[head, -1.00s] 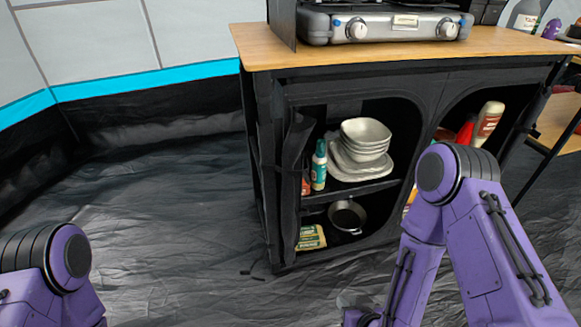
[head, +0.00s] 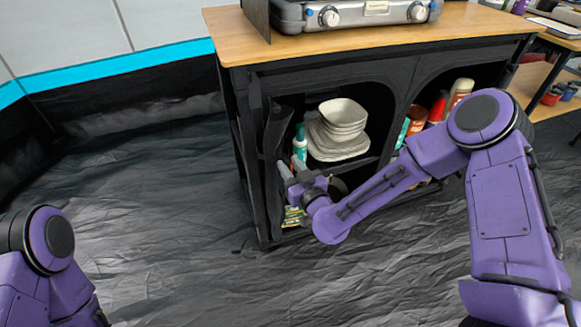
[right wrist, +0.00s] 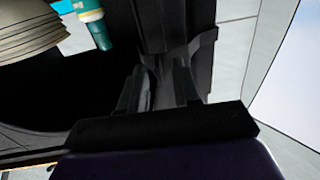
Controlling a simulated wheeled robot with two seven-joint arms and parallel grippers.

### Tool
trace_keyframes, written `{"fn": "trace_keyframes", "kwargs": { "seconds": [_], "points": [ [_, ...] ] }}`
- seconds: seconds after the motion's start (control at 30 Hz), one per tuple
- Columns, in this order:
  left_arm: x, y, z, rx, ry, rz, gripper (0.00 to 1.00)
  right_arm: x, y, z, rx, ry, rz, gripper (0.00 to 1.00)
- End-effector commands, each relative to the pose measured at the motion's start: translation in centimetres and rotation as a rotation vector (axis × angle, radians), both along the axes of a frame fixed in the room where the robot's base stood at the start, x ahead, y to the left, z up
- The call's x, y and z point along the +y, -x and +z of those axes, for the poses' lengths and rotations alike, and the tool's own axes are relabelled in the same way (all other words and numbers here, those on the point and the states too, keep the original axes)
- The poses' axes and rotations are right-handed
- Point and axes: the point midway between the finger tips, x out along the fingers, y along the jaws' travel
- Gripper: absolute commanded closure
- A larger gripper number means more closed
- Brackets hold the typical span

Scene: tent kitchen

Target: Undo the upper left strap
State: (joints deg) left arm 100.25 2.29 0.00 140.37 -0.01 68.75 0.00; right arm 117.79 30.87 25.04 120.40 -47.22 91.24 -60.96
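A rolled black door flap (head: 275,140) hangs upright along the left edge of the cabinet's left opening in the head view. In the right wrist view a dark strap-like band (right wrist: 204,42) shows beside the dark cloth; its fastening cannot be made out. My right gripper (head: 291,166) is at the lower part of the rolled flap, in front of the opening. Its two fingers stand apart, and in the right wrist view (right wrist: 157,82) dark cloth shows between or just behind them; contact cannot be told. My left gripper is out of view; only my left arm shows.
The black cabinet (head: 232,125) has a wooden top (head: 330,50) with a stove (head: 350,12). Inside are stacked bowls and plates (head: 340,125) and a green-white bottle (head: 300,143), close to my right gripper. The floor to the left is clear.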

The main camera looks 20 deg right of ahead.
Motion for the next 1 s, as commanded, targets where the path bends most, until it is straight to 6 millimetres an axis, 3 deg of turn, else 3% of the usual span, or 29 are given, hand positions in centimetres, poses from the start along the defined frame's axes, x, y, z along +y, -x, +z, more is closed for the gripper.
{"fn": "trace_keyframes", "kwargs": {
  "seconds": [0.2, 0.27, 0.3, 0.33, 1.0],
  "points": [
    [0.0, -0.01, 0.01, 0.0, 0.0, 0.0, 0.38, 0.01, -0.07, -0.01, 0.001, 0.0, 0.0, 0.68],
    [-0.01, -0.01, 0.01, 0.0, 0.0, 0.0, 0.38, 0.01, -0.06, -0.01, 0.001, 0.0, 0.0, 0.84],
    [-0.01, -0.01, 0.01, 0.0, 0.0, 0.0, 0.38, 0.01, -0.06, -0.02, 0.001, 0.0, 0.0, 0.97],
    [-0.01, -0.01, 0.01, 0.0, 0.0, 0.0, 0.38, 0.01, -0.05, -0.02, 0.001, 0.0, 0.0, 1.0],
    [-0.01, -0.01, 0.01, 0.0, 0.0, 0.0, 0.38, 0.03, -0.04, -0.01, 0.001, 0.0, 0.001, 1.0]
  ]
}}
